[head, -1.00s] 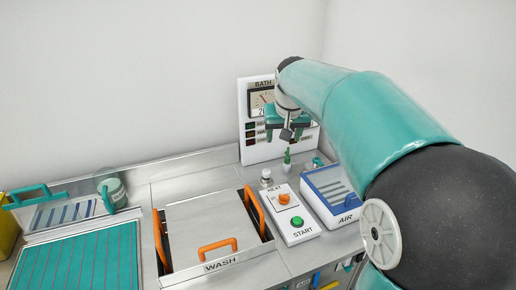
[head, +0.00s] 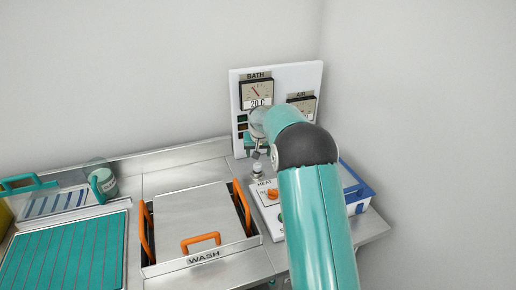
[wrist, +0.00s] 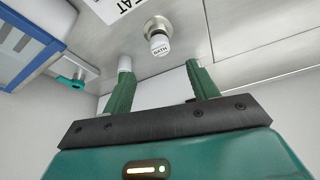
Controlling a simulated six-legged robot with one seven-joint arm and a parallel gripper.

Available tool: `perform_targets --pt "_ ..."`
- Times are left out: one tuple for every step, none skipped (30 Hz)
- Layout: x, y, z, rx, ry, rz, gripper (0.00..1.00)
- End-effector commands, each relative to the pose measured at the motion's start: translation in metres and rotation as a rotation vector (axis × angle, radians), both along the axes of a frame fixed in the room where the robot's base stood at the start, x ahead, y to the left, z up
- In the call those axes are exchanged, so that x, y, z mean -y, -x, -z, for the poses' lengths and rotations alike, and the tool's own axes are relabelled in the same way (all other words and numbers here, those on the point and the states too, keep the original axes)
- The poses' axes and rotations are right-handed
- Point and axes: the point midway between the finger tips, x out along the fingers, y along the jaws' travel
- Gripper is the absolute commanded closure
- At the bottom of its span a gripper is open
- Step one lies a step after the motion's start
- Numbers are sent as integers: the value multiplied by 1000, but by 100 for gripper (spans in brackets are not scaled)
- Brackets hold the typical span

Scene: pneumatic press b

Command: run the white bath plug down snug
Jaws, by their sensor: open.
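The white bath plug (wrist: 160,46), marked BATH, stands on a round metal fitting (wrist: 155,26) in the steel deck in the wrist view. In the head view the plug (head: 258,168) is small, just behind the HEAT panel. My gripper (wrist: 158,64) is open, with its two green fingers apart and nothing between them. In the wrist view the plug shows just beyond the fingertips, between their lines and clear of both. In the head view my gripper (head: 257,150) is above the plug, partly hidden by my arm.
The white HEAT panel (head: 262,184) with its orange knob (head: 272,194) is close in front of the plug. A blue-edged box (head: 358,192) stands to the right. The gauge board (head: 238,90) rises behind. The WASH lid (head: 190,215) with orange handles lies left.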

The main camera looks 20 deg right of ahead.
Motion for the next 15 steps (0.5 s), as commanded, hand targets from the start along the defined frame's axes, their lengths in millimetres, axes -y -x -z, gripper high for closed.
perform_targets --pt "1 -3 11 -3 0 0 41" --pt "2 -6 16 -2 -1 1 41" --pt "2 -8 23 -3 -1 1 41" --pt "3 -10 28 -3 -1 0 41" --pt "3 -12 33 -3 -1 0 41" --pt "4 -15 39 -3 -1 0 41" --pt "4 -17 44 -3 -1 0 41" --pt "5 -19 50 -3 -2 0 41" --pt "6 -22 56 -2 -1 0 41" --pt "6 -25 61 -2 -1 -1 41" --pt "7 -27 66 -3 -1 -1 41" --pt "8 -29 72 -2 -1 -1 41" --pt "8 -31 77 -3 -1 -1 41" --pt "9 -33 81 -2 -1 -1 41" --pt "10 -35 85 -2 -1 -2 41"
